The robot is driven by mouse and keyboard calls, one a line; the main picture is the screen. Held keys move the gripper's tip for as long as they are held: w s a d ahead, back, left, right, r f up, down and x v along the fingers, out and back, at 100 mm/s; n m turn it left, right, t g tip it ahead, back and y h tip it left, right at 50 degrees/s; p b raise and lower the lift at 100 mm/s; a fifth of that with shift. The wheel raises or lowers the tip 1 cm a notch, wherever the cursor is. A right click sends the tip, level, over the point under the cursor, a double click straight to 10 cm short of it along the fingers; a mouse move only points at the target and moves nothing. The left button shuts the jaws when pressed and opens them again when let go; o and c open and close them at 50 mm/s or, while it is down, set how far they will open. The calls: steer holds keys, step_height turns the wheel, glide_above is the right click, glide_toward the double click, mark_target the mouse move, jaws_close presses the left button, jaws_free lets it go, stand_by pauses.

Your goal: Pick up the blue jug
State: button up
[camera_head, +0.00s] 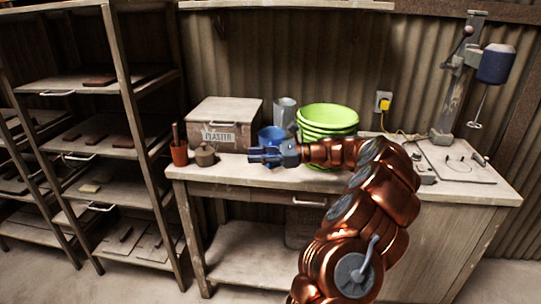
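The blue jug (269,135) stands on the workbench, left of the green bowls. Its lower part is hidden behind my gripper. My gripper (252,155) points left in front of the jug and overlaps it in this view. I cannot tell whether the gripper touches the jug, or whether its fingers are open or shut.
The workbench (350,183) also holds a plaster box (222,122), a grey pitcher (284,110), stacked green bowls (328,118), a terracotta pot (180,153) and a small brown pot (205,155). A mixer (494,65) stands at right. Wooden shelves (118,82) stand left.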

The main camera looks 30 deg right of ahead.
mark_target(270, 166)
steer(key=d+f+m+t, duration=0.1)
steer(key=d+f, duration=0.1)
steer(key=d, duration=0.2)
steer(key=d+f+m+t+h, duration=0.1)
steer(key=d+f+m, duration=0.1)
steer(key=d, duration=0.2)
steer(key=d+f+m+t+h+b, duration=0.1)
steer(key=d+f+t, duration=0.1)
steer(key=d, duration=0.2)
steer(key=shift+d+m, duration=0.4)
steer(key=shift+p+x, duration=0.4)
steer(key=shift+x, duration=3.3)
steer(key=shift+w+d+r, duration=0.1)
steer(key=shift+w+d, duration=0.05)
jaws_close()
